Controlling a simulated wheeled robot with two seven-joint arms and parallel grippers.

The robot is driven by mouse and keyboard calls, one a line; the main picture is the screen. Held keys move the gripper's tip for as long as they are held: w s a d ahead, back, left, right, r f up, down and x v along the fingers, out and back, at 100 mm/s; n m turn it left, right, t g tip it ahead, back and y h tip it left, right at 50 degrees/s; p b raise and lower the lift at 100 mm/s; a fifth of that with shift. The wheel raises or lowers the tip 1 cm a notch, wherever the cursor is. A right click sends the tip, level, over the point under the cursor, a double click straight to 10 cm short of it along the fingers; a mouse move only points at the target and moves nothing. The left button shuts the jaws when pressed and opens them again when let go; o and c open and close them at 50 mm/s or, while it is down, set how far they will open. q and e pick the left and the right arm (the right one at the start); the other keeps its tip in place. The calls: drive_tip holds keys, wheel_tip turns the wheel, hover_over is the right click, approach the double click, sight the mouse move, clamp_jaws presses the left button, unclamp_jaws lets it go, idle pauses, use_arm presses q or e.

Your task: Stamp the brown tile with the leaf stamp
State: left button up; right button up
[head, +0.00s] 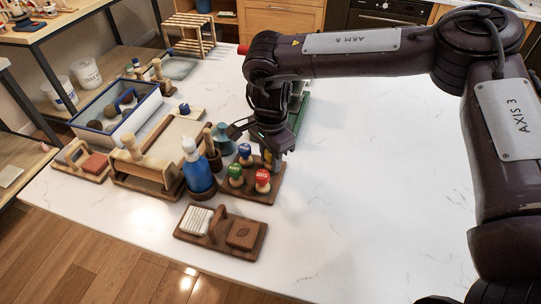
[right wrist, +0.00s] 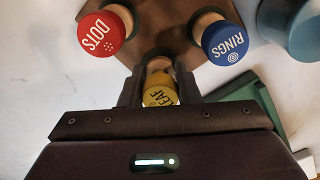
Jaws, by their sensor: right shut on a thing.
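My right gripper (head: 268,160) is shut on the yellow-topped leaf stamp (right wrist: 160,88) at the stamp rack (head: 256,193). Its "LEAF" label shows between the fingers in the right wrist view. In the head view the gripper mostly hides this stamp, and I cannot tell whether it is clear of its rack hole. My left gripper is not in view.
Red dots (right wrist: 101,34) and blue rings (right wrist: 225,42) stamps stand beside the leaf stamp; a green stamp (head: 236,170) is also on the rack. A blue bottle (head: 197,170) stands left of it. A white ribbed block (head: 195,220) shares the tile's board. The table's right side is clear.

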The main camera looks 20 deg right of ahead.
drive_tip(key=shift+f, duration=0.35)
idle(0.6)
drive_tip(key=o, duration=1.1)
drive_tip(key=shift+o, duration=0.2)
drive_tip(key=shift+r, duration=0.1)
wheel_tip(320, 180, up, 8)
drive_tip(key=shift+f+b, duration=0.25)
drive_tip(key=shift+b, duration=0.45)
drive_tip(key=shift+r, duration=0.1)
